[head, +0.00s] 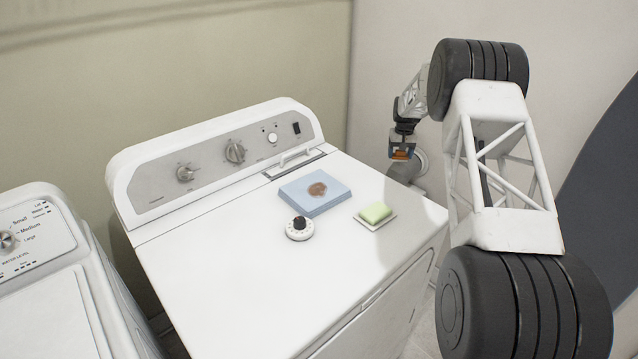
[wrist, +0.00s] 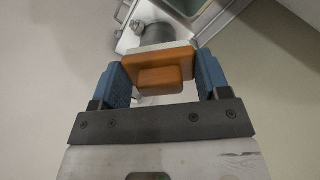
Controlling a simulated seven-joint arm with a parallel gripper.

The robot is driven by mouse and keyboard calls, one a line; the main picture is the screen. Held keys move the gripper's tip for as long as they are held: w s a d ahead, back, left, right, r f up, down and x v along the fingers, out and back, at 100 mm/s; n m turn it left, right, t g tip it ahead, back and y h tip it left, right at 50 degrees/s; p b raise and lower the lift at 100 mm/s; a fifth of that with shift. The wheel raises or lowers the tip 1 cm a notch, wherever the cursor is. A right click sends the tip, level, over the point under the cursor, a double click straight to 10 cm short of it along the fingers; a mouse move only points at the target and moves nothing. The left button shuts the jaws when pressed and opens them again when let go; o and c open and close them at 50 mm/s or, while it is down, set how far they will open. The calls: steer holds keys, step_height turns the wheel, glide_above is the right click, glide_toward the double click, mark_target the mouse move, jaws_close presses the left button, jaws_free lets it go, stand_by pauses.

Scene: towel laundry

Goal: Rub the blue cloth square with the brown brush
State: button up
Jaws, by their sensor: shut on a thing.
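The blue cloth square (head: 311,199) lies on top of the white machine and has a brown stain (head: 317,189) on it. My gripper (head: 402,147) is up in the air to the right of the machine, well apart from the cloth. It is shut on the brown brush (head: 400,154). In the wrist view the brush (wrist: 160,68) sits between the two blue fingers of my gripper (wrist: 163,80), with its orange-brown body toward the camera. The bristles are mostly hidden behind the body; a pale edge shows.
A green soap bar (head: 375,212) on a white dish (head: 384,221) and a round white dial with a black knob (head: 300,229) stand in front of the cloth. The control panel (head: 225,155) rises behind. A second machine (head: 50,280) is at the left. The front top is clear.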

steer(key=shift+a, duration=0.1)
steer(key=s+a+r, duration=0.3)
steer(key=s+a, duration=0.2)
steer(key=s+a+r, duration=0.4)
steer(key=s+a, duration=0.1)
steer(key=a, duration=0.1)
steer(key=s+a+r, duration=0.4)
steer(key=s+a, duration=0.1)
steer(key=shift+s+a, duration=0.3)
steer(key=shift+a, duration=0.1)
steer(key=s+a+r, duration=0.3)
steer(key=s+a, duration=0.2)
steer(key=s, duration=0.4)
steer(key=s+a+r, duration=0.2)
steer(key=s+a, duration=0.3)
steer(key=s, duration=0.5)
steer(key=shift+r, duration=0.4)
steer(key=shift+s+d+f, duration=0.1)
